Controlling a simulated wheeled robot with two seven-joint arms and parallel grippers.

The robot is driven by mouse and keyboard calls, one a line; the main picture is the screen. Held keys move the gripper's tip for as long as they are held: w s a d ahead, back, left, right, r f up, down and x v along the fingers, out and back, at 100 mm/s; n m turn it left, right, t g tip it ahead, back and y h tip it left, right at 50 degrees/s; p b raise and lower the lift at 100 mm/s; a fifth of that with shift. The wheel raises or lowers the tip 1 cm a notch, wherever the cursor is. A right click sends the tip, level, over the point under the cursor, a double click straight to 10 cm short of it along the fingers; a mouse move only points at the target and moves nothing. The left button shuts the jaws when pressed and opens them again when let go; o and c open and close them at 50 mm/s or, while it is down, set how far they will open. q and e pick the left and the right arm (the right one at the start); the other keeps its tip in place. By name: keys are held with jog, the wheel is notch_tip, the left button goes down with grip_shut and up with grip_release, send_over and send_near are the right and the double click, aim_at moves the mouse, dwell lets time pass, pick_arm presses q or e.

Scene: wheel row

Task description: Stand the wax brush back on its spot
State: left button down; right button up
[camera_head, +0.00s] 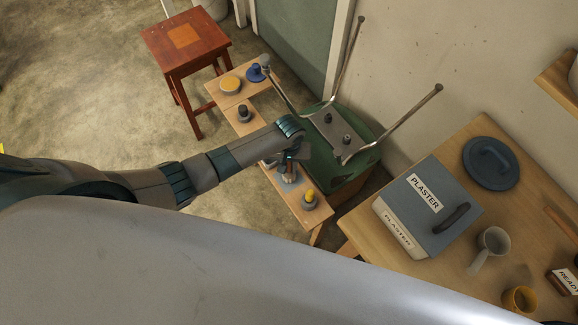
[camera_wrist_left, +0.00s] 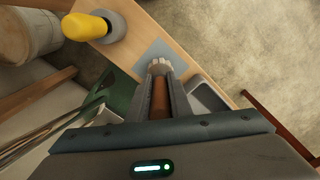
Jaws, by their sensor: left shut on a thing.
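My left gripper (camera_head: 290,165) is over the narrow wooden bench (camera_head: 268,142). In the left wrist view the gripper (camera_wrist_left: 160,82) is shut on the wax brush, whose brown handle (camera_wrist_left: 160,98) lies between the fingers. Its pale bristle end points away from the wrist, over a blue-grey square (camera_wrist_left: 148,52) on the bench. The square also shows below the gripper in the head view (camera_head: 289,180). I cannot tell whether the bristles touch it. The gripper hides the brush in the head view. My right gripper is not in view.
A yellow-topped piece on a grey base (camera_head: 310,200) stands near the bench's front end. A dark-topped piece (camera_head: 244,113), a yellow disc (camera_head: 230,84) and a blue piece (camera_head: 255,73) stand farther along. An upturned green stool (camera_head: 365,165) is close on the right. A grey tray (camera_wrist_left: 208,97) is beside the gripper.

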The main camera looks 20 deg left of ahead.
pick_arm(q)
jog(key=shift+f+b, duration=0.3)
jog(key=shift+f, duration=0.35)
jog(key=c, duration=1.5)
grip_release()
jog(key=shift+c, duration=0.2)
jog(key=shift+r, duration=0.1)
notch_tip(320, 180, up, 6)
jog(key=p, duration=0.6)
jog(key=shift+f, duration=0.25)
jog(key=shift+r+p, duration=0.4)
jog(key=shift+r, duration=0.8)
